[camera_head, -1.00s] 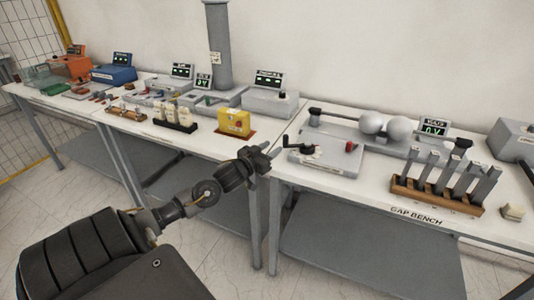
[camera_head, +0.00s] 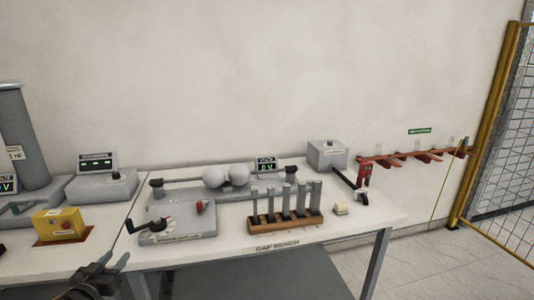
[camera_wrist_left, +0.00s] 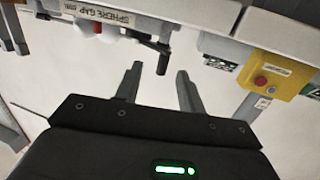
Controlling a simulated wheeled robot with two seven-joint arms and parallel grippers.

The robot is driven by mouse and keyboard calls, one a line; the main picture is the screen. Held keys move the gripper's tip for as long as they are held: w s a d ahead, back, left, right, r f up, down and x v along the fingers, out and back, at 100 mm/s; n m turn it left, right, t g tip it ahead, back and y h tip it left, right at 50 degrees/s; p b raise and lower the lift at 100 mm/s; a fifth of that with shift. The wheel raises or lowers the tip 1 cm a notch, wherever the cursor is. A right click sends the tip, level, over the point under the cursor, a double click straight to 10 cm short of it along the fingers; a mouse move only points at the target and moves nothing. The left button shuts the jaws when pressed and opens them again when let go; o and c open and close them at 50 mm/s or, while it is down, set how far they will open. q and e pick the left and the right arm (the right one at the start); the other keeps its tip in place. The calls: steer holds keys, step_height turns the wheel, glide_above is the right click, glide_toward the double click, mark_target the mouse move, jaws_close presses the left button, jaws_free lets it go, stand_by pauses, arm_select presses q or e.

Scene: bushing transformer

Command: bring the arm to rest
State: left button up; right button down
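My left gripper (camera_head: 108,272) shows at the lower left in the head view, in front of the bench's front edge. In the left wrist view its two fingers (camera_wrist_left: 160,84) stand apart with nothing between them. The gripper is apart from the crank (camera_wrist_left: 158,52) of the sphere gap unit and from the yellow box with a red button (camera_wrist_left: 272,80). Most of my left arm is outside the head view. My right gripper is in no view.
The gap bench (camera_head: 358,228) carries two spheres (camera_head: 226,177), a grey crank unit (camera_head: 178,225) and a wooden rack (camera_head: 286,222) of upright grey bars. A red wall rack (camera_head: 415,155) and yellow fence post (camera_head: 487,120) stand right. Floor at the lower right is clear.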

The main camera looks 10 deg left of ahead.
arm_select(q)
steer(key=s+d+f+g, duration=0.7)
steer(key=s+d+f, duration=0.7)
steer(key=s+f, duration=0.1)
steer(key=s+d+f+m+g+h, duration=0.1)
steer(key=s+d+m+g, duration=0.15)
steer(key=s+d, duration=0.4)
steer(key=s+d+f+m+g+h, duration=0.1)
steer(key=s+d+g, duration=0.3)
steer(key=s, duration=0.6)
step_height(320, 180, down, 28)
steer(key=s+r+g, duration=0.1)
steer(key=s, duration=0.1)
steer(key=s+a+f+g, duration=0.1)
steer(key=s+a+f, duration=0.2)
steer(key=s+f, duration=1.2)
steer(key=shift+s+f, duration=0.2)
steer(key=shift+s, duration=0.1)
steer(key=shift+g, duration=0.25)
steer(key=shift+c, duration=0.5)
